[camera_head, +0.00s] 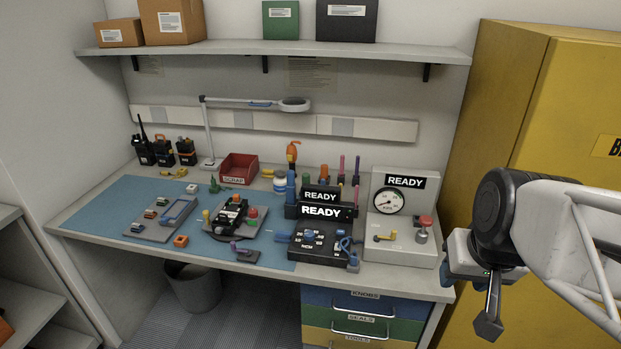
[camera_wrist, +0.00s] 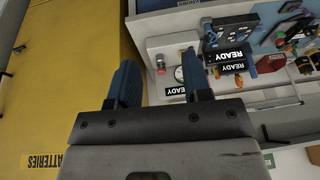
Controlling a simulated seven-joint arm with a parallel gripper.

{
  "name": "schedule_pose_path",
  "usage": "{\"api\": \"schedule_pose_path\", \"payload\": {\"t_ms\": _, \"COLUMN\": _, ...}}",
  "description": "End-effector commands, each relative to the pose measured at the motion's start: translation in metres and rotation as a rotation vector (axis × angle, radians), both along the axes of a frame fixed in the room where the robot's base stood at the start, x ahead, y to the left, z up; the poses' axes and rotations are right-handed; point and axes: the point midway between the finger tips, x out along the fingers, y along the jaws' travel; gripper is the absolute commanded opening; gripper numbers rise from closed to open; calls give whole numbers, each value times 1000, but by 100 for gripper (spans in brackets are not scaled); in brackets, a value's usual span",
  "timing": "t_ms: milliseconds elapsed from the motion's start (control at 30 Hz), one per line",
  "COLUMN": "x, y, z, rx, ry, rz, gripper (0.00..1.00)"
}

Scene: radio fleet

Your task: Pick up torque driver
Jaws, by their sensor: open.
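An orange-topped tool (camera_head: 292,154) stands upright at the back of the bench, behind the black READY boxes. It looks like the torque driver, but it is too small to be sure. Its lower part is hidden among other upright tools. My gripper (camera_wrist: 161,82) is open and empty, with two blue-padded fingers apart in the wrist view. In the head view my gripper hangs at the right, in front of the yellow cabinet and off the bench's right end, well away from the tool.
The bench holds a gauge box (camera_head: 403,228), a black knob unit (camera_head: 318,243), a red SCRAP bin (camera_head: 239,168) and several radios (camera_head: 163,152). A lamp (camera_head: 294,104) arches over the back, below a shelf (camera_head: 280,48). A yellow cabinet (camera_head: 567,110) stands at right.

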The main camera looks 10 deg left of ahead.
Motion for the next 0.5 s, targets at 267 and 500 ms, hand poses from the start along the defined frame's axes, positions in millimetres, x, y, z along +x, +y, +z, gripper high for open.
{"api": "schedule_pose_path", "payload": {"t_ms": 267, "x": 90, "y": 56, "z": 2, "rx": 90, "ry": -149, "rz": 77, "gripper": 45}}
{"api": "schedule_pose_path", "payload": {"t_ms": 500, "x": 164, "y": 110, "z": -2, "rx": 150, "ry": -283, "rz": 111, "gripper": 45}}
